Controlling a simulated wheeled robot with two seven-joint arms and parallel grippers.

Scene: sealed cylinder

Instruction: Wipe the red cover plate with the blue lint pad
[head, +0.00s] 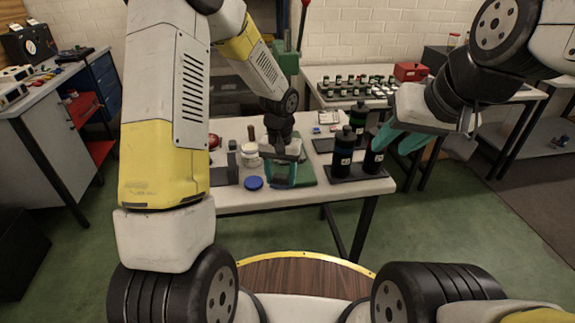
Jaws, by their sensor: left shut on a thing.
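My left gripper (281,183) points down over a green mat (306,174) on the near table. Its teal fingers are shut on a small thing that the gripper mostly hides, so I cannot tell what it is. A red thing (214,142) shows just right of my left arm, partly hidden; I cannot tell whether it is the cover plate. A flat blue disc (253,183) lies left of the gripper; I cannot make out a blue lint pad with certainty. My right gripper (424,150) is open and empty, raised right of the table, its teal fingers wide apart.
Dark labelled cylinders (343,150) stand on a black base right of the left gripper. A clear jar (250,155) and a dark upright block stand left of it. A back table (325,103) holds many small bottles and a red box (411,72).

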